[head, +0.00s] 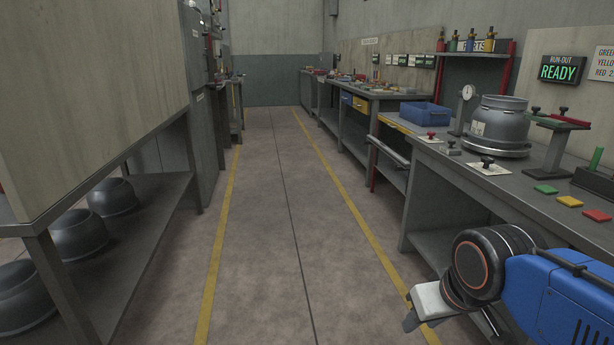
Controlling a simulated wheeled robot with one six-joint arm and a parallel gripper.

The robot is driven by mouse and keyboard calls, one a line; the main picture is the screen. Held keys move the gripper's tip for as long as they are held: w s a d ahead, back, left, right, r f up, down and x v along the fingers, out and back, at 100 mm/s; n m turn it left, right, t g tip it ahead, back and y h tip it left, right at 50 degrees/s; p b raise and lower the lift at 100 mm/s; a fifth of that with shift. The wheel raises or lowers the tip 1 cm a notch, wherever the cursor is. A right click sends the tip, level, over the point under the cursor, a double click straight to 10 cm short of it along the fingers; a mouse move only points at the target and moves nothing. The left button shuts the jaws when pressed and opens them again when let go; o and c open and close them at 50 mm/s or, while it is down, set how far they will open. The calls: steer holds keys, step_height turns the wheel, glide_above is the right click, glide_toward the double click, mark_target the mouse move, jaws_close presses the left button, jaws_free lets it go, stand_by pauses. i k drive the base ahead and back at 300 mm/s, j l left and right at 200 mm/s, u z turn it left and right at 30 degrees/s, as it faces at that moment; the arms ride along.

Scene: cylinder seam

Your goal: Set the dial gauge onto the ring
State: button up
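A dial gauge (467,92) with a round white face stands upright on a grey post on the right-hand workbench (455,177). It is just left of a grey metal cylinder (503,118). A wide ring (497,148) runs around the cylinder's foot; I cannot tell whether this is the task's ring. My gripper (413,319) is low at the bottom right, in front of the bench and well away from the gauge. It points down and is seen from behind, so its opening is unclear. I see nothing held in it.
Knobbed plates (488,166) and green, yellow and red tiles (569,201) lie on the bench. A blue bin (427,113) stands farther back. A sign (562,69) reads "RUN-OUT READY". The aisle (280,220) between yellow lines is clear. A shelf with metal pots (78,232) stands left.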

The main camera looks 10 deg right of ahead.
mark_target(468, 93)
steer(key=i+j+z, duration=0.15)
steer(key=i+z, duration=0.3)
steer(key=i+j+z, duration=0.45)
steer(key=i, duration=0.15)
steer(key=i+j+z, duration=0.6)
steer(key=i+j, duration=0.15)
